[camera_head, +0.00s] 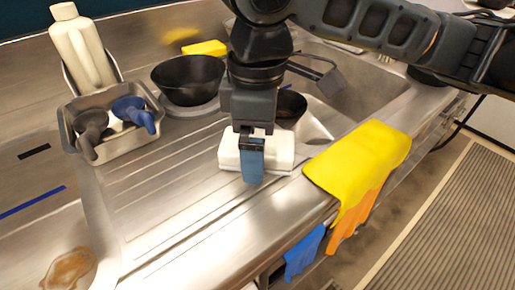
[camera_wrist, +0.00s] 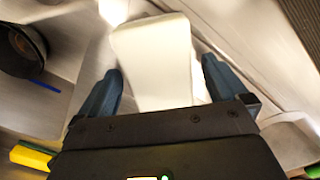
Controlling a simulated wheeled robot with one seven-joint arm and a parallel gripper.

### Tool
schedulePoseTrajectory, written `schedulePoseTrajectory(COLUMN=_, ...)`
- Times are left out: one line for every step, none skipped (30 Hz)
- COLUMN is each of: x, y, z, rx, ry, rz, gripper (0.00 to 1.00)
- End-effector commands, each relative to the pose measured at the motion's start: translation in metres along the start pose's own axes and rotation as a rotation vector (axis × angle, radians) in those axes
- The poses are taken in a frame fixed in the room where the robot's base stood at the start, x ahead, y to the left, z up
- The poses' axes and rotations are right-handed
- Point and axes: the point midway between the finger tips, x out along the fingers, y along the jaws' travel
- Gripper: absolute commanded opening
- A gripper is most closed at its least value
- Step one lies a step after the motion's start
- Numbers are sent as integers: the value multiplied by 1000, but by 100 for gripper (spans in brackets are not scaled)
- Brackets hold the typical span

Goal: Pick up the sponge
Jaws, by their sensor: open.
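A white sponge-like block (camera_head: 284,150) lies on the metal drainboard near the sink. My gripper (camera_head: 252,165) points down over it, and its blue finger covers the middle of the block in the head view. In the wrist view the white block (camera_wrist: 155,55) lies between and beyond the two blue fingers of my gripper (camera_wrist: 162,70). The fingers are apart and hold nothing. I cannot tell whether they touch the block. A yellow block (camera_head: 205,48), perhaps also a sponge, lies at the back; a yellow and green block (camera_wrist: 30,157) shows in the wrist view.
A yellow cloth (camera_head: 358,160) hangs over the front edge at right. A dark pot (camera_head: 188,80) and a smaller dark bowl (camera_head: 291,106) stand close to my gripper. A metal tray (camera_head: 118,146) with utensils and a white bottle (camera_head: 83,50) are at left.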

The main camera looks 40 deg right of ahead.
Motion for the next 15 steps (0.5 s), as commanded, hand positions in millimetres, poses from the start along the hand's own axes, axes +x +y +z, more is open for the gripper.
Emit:
schedulePoseTrajectory(x=0, y=0, z=0, rx=0, ry=0, rz=0, gripper=100)
schedulePoseTrajectory(x=0, y=0, z=0, rx=0, ry=1, rz=0, gripper=100)
schedulePoseTrajectory(x=0, y=0, z=0, rx=0, ry=1, rz=0, gripper=100)
schedulePoseTrajectory(x=0, y=0, z=0, rx=0, ry=1, rz=0, gripper=100)
schedulePoseTrajectory(x=0, y=0, z=0, rx=0, ry=1, rz=0, gripper=100)
schedulePoseTrajectory(x=0, y=0, z=0, rx=0, ry=1, rz=0, gripper=99)
schedulePoseTrajectory(x=0, y=0, z=0, rx=0, ry=1, rz=0, gripper=96)
schedulePoseTrajectory(x=0, y=0, z=0, rx=0, ry=1, rz=0, gripper=93)
schedulePoseTrajectory(x=0, y=0, z=0, rx=0, ry=1, rz=0, gripper=89)
schedulePoseTrajectory(x=0, y=0, z=0, rx=0, ry=1, rz=0, gripper=87)
schedulePoseTrajectory(x=0, y=0, z=0, rx=0, ry=1, rz=0, gripper=84)
schedulePoseTrajectory(x=0, y=0, z=0, rx=0, ry=1, rz=0, gripper=80)
schedulePoseTrajectory(x=0, y=0, z=0, rx=0, ry=1, rz=0, gripper=77)
schedulePoseTrajectory(x=0, y=0, z=0, rx=0, ry=1, rz=0, gripper=74)
schedulePoseTrajectory(x=0, y=0, z=0, rx=0, ry=1, rz=0, gripper=70)
